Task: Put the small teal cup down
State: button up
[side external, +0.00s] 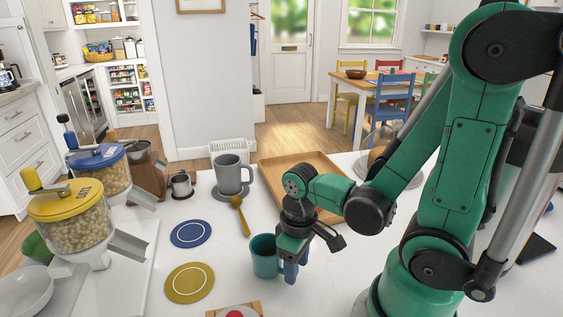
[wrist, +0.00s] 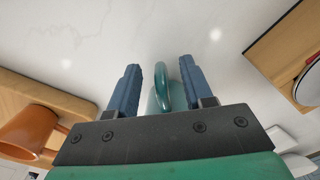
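The small teal cup (side external: 263,256) is upright at the front middle of the white counter in the side view, and it seems to rest on the counter. My gripper (side external: 291,272) points down at its right side and hides part of it. In the wrist view the cup's teal handle (wrist: 162,80) stands between the two blue fingers of my gripper (wrist: 160,85). A gap shows on both sides of the handle, so my gripper looks open around it. Most of the cup's body is hidden behind my gripper in the wrist view.
A blue coaster (side external: 190,233) and a yellow coaster (side external: 189,283) lie empty to the left. A grey mug (side external: 231,173) stands on a grey coaster, with a golden spoon (side external: 240,214) near it. A wooden tray (side external: 280,168) lies behind my arm. Grain dispensers (side external: 75,222) stand at far left.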

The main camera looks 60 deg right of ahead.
jog(key=shift+r, duration=0.1)
notch_tip(320, 180, up, 12)
jog(key=w+a+f+t, duration=0.1)
jog(key=w+a+t, duration=0.1)
jog(key=w+t, duration=0.5)
jog(key=shift+w, duration=0.35)
dwell(0.4)
jog(key=shift+a, duration=0.1)
jog(key=shift+o, duration=0.6)
jog(key=s+f+g, duration=0.2)
jog(key=s+d+f+n+g, duration=0.1)
jog(key=s+f+g, duration=0.1)
jog(key=s, duration=0.1)
jog(key=s+d+f+n+g, duration=0.1)
jog(key=s+f+g, duration=0.1)
jog(key=g, duration=0.1)
jog(key=shift+s+d+f, duration=0.1)
jog(key=shift+s+f, duration=0.05)
jog(key=shift+s, duration=0.1)
jog(key=shift+f, duration=2.65)
